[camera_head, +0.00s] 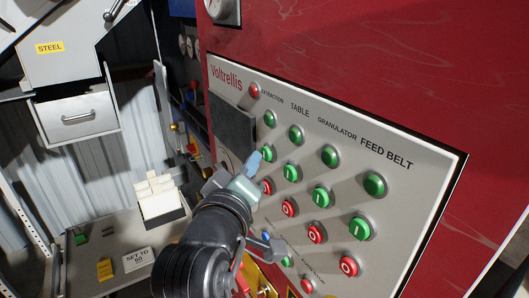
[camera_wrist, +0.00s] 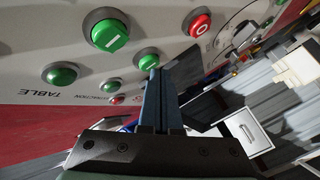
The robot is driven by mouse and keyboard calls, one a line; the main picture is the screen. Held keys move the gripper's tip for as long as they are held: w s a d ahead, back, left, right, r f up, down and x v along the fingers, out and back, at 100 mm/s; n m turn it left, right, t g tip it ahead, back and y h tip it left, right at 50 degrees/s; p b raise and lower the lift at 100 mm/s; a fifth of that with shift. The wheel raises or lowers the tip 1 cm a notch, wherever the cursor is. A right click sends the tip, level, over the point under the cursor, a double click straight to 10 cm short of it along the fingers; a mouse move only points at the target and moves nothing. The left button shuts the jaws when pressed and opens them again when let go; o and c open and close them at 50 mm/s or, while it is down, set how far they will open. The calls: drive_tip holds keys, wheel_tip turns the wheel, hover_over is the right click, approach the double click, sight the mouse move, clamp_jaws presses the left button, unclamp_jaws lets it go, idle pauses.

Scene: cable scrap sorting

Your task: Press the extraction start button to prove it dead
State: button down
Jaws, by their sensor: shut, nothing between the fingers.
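The extraction start button is green and sits in the leftmost column of the grey panel (camera_head: 405,160). In the head view it shows at the fingertips (camera_head: 267,153). In the wrist view the button (camera_wrist: 149,58) is just beyond the fingertips, which cover its lower part. My gripper (camera_head: 254,160) is shut and empty, its blue-grey fingers together and pointing at this button. It also shows in the wrist view (camera_wrist: 155,76). I cannot tell whether the tips touch the button. The green extraction lamp (camera_head: 269,119) is above the button.
The table start button (camera_head: 291,172) is close on the right, and the red extraction stop button (camera_head: 266,187) is just below. More buttons fill the panel's right.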

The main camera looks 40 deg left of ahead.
drive_tip(key=shift+w+d, duration=0.2)
drive_tip(key=shift+w, duration=0.2)
idle(0.9)
drive_tip(key=shift+s+a, duration=0.35)
drive_tip(key=shift+s, duration=0.45)
drive_tip(key=s, duration=0.1)
drive_tip(key=s+a, duration=0.1)
drive_tip(key=s, duration=0.1)
drive_tip(key=s+a, duration=0.1)
drive_tip(key=shift+s, duration=0.3)
idle(0.9)
